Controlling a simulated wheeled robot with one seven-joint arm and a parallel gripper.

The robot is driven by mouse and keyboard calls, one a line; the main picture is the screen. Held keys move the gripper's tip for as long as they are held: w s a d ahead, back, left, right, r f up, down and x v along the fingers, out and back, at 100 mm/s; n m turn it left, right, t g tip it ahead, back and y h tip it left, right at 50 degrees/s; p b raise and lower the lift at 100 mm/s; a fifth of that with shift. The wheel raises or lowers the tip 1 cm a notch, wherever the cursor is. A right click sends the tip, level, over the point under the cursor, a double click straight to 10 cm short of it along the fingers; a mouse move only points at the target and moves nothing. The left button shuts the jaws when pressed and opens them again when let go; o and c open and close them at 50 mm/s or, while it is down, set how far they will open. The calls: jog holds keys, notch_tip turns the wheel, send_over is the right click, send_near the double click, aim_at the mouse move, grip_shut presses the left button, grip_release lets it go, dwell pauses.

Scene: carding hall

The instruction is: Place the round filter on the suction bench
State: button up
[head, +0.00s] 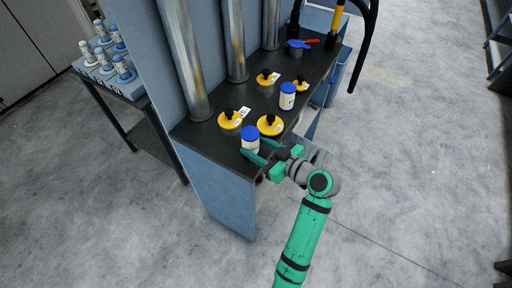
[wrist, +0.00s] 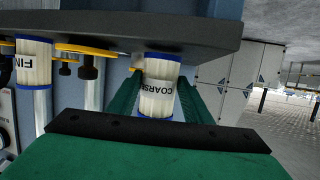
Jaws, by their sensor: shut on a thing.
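A white round filter (head: 250,145) with a blue cap is at the near front corner of the black-topped suction bench (head: 223,153). My gripper (head: 256,152) is shut on it from the right, in the head view. In the wrist view, which looks upside down, the same filter (wrist: 158,88) reads "COARSE" and sits between my green fingers (wrist: 157,100). It appears upright, close to the bench top; I cannot tell whether it touches. A second white filter (head: 287,98) with a blue cap stands farther back; in the wrist view a filter (wrist: 34,65) labelled "FIN" shows.
Yellow lids with black knobs (head: 230,120) (head: 270,125) lie close behind the held filter, with more farther back. Metal pipes (head: 186,60) rise along the left side. A blue scoop-like item (head: 298,44) lies at the far end.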

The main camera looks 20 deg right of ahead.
jog(key=shift+f, duration=0.25)
jog(key=shift+f, duration=0.15)
jog(key=o, duration=1.1)
jog(key=shift+s+r, duration=0.1)
jog(key=shift+r, duration=0.1)
jog(key=v, duration=1.1)
jog(key=shift+s+d, duration=0.15)
jog(key=shift+s, duration=0.2)
jog(key=shift+w+r, duration=0.1)
